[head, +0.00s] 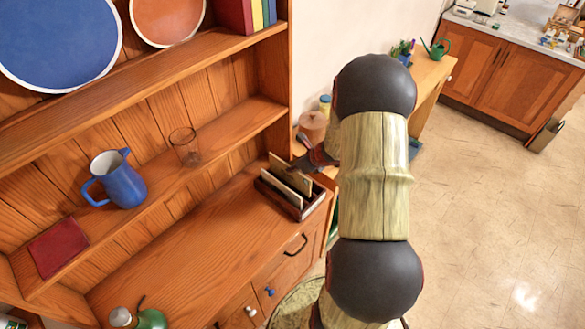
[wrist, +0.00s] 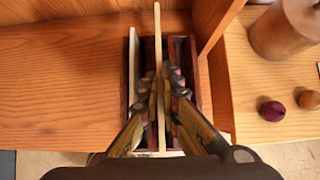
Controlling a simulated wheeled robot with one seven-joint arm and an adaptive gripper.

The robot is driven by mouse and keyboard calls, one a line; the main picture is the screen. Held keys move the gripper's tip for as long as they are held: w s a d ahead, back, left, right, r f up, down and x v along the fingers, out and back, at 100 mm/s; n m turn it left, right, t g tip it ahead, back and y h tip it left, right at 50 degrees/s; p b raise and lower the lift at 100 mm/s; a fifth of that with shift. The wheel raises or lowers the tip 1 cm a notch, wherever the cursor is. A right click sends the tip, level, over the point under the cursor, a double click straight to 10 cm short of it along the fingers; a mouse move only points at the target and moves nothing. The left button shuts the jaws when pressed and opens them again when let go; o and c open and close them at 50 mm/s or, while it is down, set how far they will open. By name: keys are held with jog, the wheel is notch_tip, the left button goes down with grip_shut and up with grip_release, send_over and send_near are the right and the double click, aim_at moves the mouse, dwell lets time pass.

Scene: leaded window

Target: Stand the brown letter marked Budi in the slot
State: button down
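The dark wooden letter rack (head: 303,212) stands on the cabinet's counter near its right end. It also shows in the wrist view (wrist: 193,60). A pale letter (head: 284,188) stands in the rack's left slot; it shows edge-on in the wrist view (wrist: 134,70). My gripper (wrist: 164,90) is shut on a tan-brown letter (wrist: 157,45), upright and edge-on over the rack's middle. The held letter (head: 288,171) rises behind the pale one in the head view. I cannot read its mark, or tell whether its lower edge touches the rack's floor.
A cabinet side post (wrist: 212,25) stands close right of the rack. Beyond it, a side table holds a brown canister (wrist: 285,28) and two small round things (wrist: 272,110). A blue jug (head: 119,180) and a glass (head: 185,146) stand on the shelf.

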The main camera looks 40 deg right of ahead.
jog(key=shift+f+b, duration=2.3)
jog(key=shift+f, duration=0.15)
jog(key=c, duration=2)
grip_release()
jog(key=shift+o, duration=0.2)
jog(key=shift+r, duration=0.1)
jog(key=v, duration=1.1)
jog(key=shift+s+r, duration=0.25)
jog(key=shift+s, duration=0.1)
